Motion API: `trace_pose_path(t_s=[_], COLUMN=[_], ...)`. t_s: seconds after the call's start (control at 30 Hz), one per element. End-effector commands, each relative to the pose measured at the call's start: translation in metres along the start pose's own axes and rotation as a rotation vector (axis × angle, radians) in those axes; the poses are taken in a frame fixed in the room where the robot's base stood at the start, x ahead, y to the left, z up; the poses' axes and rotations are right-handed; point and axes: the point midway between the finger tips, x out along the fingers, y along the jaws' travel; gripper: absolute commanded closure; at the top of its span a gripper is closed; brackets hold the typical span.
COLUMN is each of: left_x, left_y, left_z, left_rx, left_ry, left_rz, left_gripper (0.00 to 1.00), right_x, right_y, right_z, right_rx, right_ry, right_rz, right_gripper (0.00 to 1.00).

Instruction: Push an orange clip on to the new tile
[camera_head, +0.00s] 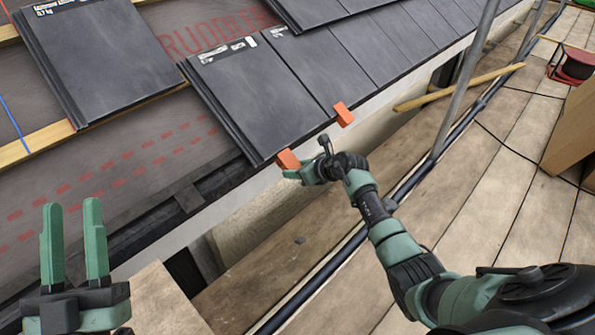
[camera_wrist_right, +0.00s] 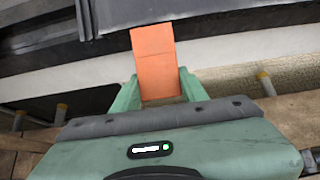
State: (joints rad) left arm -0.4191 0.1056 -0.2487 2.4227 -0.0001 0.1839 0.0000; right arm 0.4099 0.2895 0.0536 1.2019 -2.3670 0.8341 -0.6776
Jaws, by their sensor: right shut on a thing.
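An orange clip (camera_head: 288,159) is held in my right gripper (camera_head: 292,172) at the lower edge of the end tile (camera_head: 258,95) of the eaves row. In the right wrist view the clip (camera_wrist_right: 155,58) sits between the two green fingers (camera_wrist_right: 157,92), its far end reaching the dark tile edge. I cannot tell how far it is seated on the tile. A second orange clip (camera_head: 343,114) sits on the tile edge further along, apart from the gripper. My left gripper (camera_head: 73,222) is open and empty at the lower left, away from the tiles.
Scaffold boards (camera_head: 470,190) run below the eaves. A red reel (camera_head: 575,65) is at the far right.

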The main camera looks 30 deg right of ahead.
Motion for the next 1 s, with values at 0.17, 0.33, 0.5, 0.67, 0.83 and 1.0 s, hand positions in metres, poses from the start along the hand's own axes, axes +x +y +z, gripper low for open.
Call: trace_pose_path(t_s=[0.17, 0.33, 0.5, 0.67, 0.83, 1.0], left_x=[0.0004, 0.0006, 0.0006, 0.0007, 0.0008, 0.001], left_y=[-0.0002, -0.0004, -0.0006, -0.0007, -0.0008, -0.0008], left_z=[0.0007, 0.0017, 0.0025, 0.0024, 0.0022, 0.0025], left_rx=[0.001, 0.001, 0.002, 0.002, 0.002, 0.003], left_ry=[-0.006, -0.011, -0.015, -0.015, -0.014, -0.017], left_rz=[0.0, 0.0, 0.0, -0.001, -0.001, -0.001], left_gripper=[0.64, 0.64, 0.64, 0.64, 0.64, 0.64], right_x=[0.0017, 0.003, 0.0033, 0.0033, 0.0033, 0.0039], right_y=[0.0, -0.0001, -0.0002, -0.0002, -0.0002, -0.0003], right_z=[0.0047, 0.0081, 0.0087, 0.0086, 0.0086, 0.0107], right_rx=[-0.001, -0.001, 0.0, 0.0, -0.001, 0.0], right_ry=[0.0, 0.0, 0.0, 0.0, 0.0, -0.001], right_rz=[0.0, -0.001, -0.001, -0.001, -0.001, -0.001], right_gripper=[1.0, 1.0, 1.0, 1.0, 1.0, 1.0])
